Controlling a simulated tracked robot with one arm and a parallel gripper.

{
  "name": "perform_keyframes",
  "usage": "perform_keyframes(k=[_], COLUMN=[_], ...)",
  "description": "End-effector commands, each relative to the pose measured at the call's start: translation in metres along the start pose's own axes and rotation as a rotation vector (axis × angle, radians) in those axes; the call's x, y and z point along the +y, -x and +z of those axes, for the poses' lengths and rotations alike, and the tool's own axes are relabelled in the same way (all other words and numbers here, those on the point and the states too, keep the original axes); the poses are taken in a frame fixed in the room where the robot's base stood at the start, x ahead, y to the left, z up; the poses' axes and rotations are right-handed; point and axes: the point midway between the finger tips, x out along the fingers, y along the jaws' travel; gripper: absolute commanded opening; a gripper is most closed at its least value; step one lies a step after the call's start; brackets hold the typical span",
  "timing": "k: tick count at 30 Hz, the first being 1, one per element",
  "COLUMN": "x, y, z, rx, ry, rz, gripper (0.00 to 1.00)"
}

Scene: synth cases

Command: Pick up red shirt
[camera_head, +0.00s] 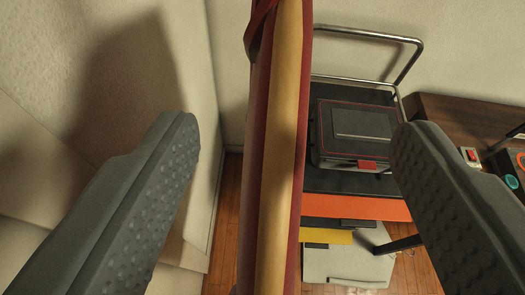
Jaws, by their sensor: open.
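A long upright dark red thing with a tan band down its middle, which looks like the red shirt (256,140), runs from the top edge to the bottom edge in the middle of the view. A dark red fold or strap shows at its top left. Its full shape is cut off by the frame, and I cannot tell what it hangs from. My gripper (295,130) is open, with one grey studded finger left of the red thing and one right of it. Gaps show on both sides, and neither finger appears to touch it.
Behind stands a metal-railed cart (345,180) with a black and red box (357,130) on it. An orange strip (355,207) and a pale grey panel (345,266) are below. A brown wooden table (440,112) is at right. A cream wall (110,60) is close at left.

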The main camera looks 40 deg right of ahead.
Motion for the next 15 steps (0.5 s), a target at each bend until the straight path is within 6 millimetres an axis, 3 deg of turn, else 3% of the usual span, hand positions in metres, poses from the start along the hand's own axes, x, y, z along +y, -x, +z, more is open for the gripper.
perform_keyframes(k=[15], x=[-0.005], y=[-0.054], z=[-0.007], rx=[0.001], ry=[0.000], rz=[-0.001], gripper=[0.62])
